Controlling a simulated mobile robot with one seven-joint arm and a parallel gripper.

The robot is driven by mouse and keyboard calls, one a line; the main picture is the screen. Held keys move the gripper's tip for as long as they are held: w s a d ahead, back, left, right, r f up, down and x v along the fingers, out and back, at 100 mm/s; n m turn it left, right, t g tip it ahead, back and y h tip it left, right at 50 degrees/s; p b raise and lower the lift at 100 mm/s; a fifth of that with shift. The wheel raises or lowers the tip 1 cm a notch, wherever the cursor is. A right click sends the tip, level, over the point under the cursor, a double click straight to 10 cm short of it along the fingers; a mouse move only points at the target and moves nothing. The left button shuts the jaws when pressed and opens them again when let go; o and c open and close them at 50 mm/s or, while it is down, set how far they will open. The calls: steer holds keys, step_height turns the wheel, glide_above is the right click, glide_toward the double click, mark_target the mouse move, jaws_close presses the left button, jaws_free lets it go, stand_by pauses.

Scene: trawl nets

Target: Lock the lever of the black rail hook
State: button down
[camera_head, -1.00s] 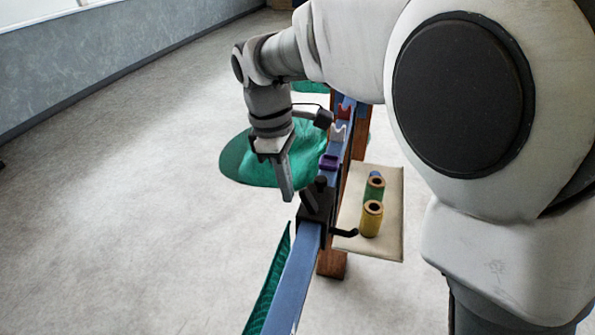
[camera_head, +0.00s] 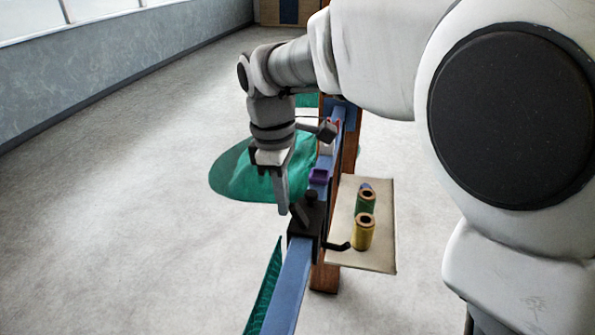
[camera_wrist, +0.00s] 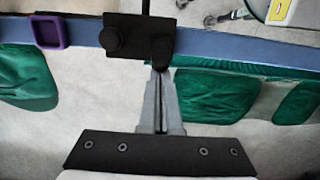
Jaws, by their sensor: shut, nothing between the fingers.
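The black rail hook (camera_head: 307,222) is a dark block clamped on the blue rail (camera_head: 290,285), with a round knob on top and a hook arm reaching right. Its short dark lever (camera_head: 299,213) sticks out on the left side, toward my gripper. My gripper (camera_head: 284,209) points down, shut and empty, just left of the lever. In the wrist view the hook block (camera_wrist: 140,36) sits on the rail, and the lever (camera_wrist: 160,62) lies right at my fingertips (camera_wrist: 161,76). I cannot tell whether they touch.
A purple clip (camera_head: 318,177) sits farther along the rail; it also shows in the wrist view (camera_wrist: 48,32). Green net (camera_head: 250,175) hangs left of the rail. A pale board (camera_head: 378,215) with a yellow spool (camera_head: 363,232) and a green spool (camera_head: 366,203) is on the right. Floor at left is clear.

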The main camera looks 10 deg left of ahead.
mark_target(296, 205)
steer(key=shift+d+b, duration=0.2)
steer(key=shift+b, duration=0.1)
steer(key=d+y+b, duration=0.1)
steer(key=y+b, duration=0.1)
steer(key=shift+d+r+y+b, duration=0.1)
steer(key=shift+d+y+b, duration=0.05)
steer(key=shift+y+b, duration=0.2)
steer(key=d+y+b, duration=0.1)
steer(key=b, duration=0.2)
steer(key=d+y+b, duration=0.1)
steer(key=y+b, duration=0.1)
steer(key=b, duration=0.1)
steer(key=shift+s+a+r+y+p, duration=0.1)
steer(key=shift+a+r+y+p, duration=0.05)
steer(key=shift+r+y+p, duration=0.35)
steer(key=shift+r, duration=0.1)
steer(key=shift+r+p, duration=0.45)
steer(key=shift+r, duration=0.3)
